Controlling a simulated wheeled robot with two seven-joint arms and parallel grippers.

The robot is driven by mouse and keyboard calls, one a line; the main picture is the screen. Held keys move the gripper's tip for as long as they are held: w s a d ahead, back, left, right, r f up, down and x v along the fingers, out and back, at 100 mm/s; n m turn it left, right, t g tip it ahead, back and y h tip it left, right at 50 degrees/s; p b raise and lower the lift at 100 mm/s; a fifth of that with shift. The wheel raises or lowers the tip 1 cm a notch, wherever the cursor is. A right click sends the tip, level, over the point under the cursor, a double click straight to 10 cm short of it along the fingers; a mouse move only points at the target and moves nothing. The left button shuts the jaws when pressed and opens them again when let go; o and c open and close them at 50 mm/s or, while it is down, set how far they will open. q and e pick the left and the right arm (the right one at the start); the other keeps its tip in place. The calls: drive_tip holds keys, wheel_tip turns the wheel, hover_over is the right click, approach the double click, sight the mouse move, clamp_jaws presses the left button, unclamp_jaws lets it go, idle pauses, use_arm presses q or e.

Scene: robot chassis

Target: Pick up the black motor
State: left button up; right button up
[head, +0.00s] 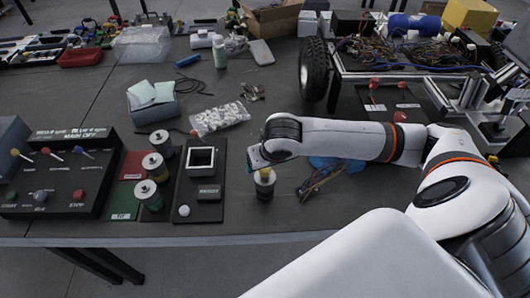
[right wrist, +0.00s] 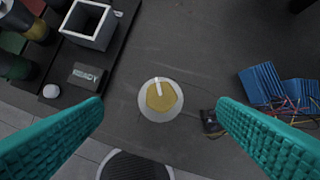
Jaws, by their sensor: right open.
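A short upright round motor (head: 264,184) with a yellow top stands alone on the dark table, right of the black fixture board. In the right wrist view the motor (right wrist: 160,100) shows from above as a pale ring with a yellow centre and a white shaft. Its side is mostly hidden there. My right gripper (head: 258,160) is directly above it in the head view. In the right wrist view its teal fingers are wide open, one on each side of the motor and apart from it. My left gripper is not in view.
Several similar cylinders (head: 155,165) stand to the left on coloured pads. The fixture board has a square socket (head: 201,160) and a READY label. A control box (head: 60,170) stands further left. Blue connectors with wires (right wrist: 265,85) lie right of the motor. The table front edge is close.

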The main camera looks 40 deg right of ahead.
sight(266, 171)
drive_tip(key=x, duration=0.3)
drive_tip(key=shift+w+f, duration=0.15)
drive_tip(key=shift+f, duration=0.05)
drive_tip(key=shift+s+p+x, duration=0.2)
drive_tip(key=shift+p+x, duration=0.55)
drive_tip(key=shift+x, duration=1.95)
clamp_jaws()
drive_tip(key=shift+w, duration=0.1)
